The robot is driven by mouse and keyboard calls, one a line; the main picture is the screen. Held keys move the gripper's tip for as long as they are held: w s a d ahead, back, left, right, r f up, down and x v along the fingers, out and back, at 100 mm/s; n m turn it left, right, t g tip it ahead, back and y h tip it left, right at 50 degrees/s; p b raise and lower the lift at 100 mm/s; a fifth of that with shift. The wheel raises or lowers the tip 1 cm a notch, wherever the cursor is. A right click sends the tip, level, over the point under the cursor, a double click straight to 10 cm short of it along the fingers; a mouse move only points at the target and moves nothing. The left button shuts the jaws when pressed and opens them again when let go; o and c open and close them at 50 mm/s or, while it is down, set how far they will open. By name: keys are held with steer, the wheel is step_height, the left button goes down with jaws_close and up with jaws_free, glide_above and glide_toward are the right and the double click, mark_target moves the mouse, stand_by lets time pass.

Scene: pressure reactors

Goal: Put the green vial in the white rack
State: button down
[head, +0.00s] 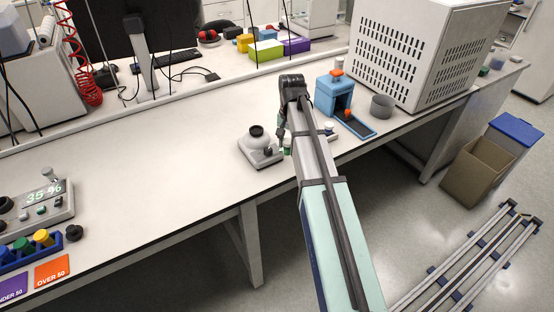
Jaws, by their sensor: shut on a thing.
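My gripper (281,138) points down at the far end of my arm, over the middle of the bench. It is shut on the green vial (287,146), which shows as a small green and white shape at the fingertips, partly hidden by my arm.
A blue dispenser (336,92), a grey cup (382,106) and a large vented white box (425,55) stand at right. A blue rack (30,252) with coloured vials and a scale reading 35 % (40,205) are at lower left. The bench (160,160) between is clear.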

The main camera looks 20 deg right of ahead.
steer(key=w+d+r+m+p, duration=0.1)
steer(key=w+d+r+m, duration=0.25)
steer(key=w+d, duration=0.35)
steer(key=shift+w+d+f+m, duration=0.3)
steer(key=shift+d+f+m, duration=0.5)
steer(key=shift+d, duration=0.6)
steer(key=shift+w+d+f+m, duration=0.25)
steer(key=shift+d+f+m, duration=0.6)
steer(key=shift+d, duration=0.5)
steer(key=shift+w+d+f+m, duration=0.3)
steer(key=shift+d+f+m, duration=0.5)
steer(key=shift+d, duration=0.6)
steer(key=shift+f, duration=0.1)
steer(key=shift+f+b, duration=0.3)
steer(key=shift+f, duration=0.95)
steer(key=shift+f, duration=0.3)
steer(key=c, duration=0.7)
jaws_free()
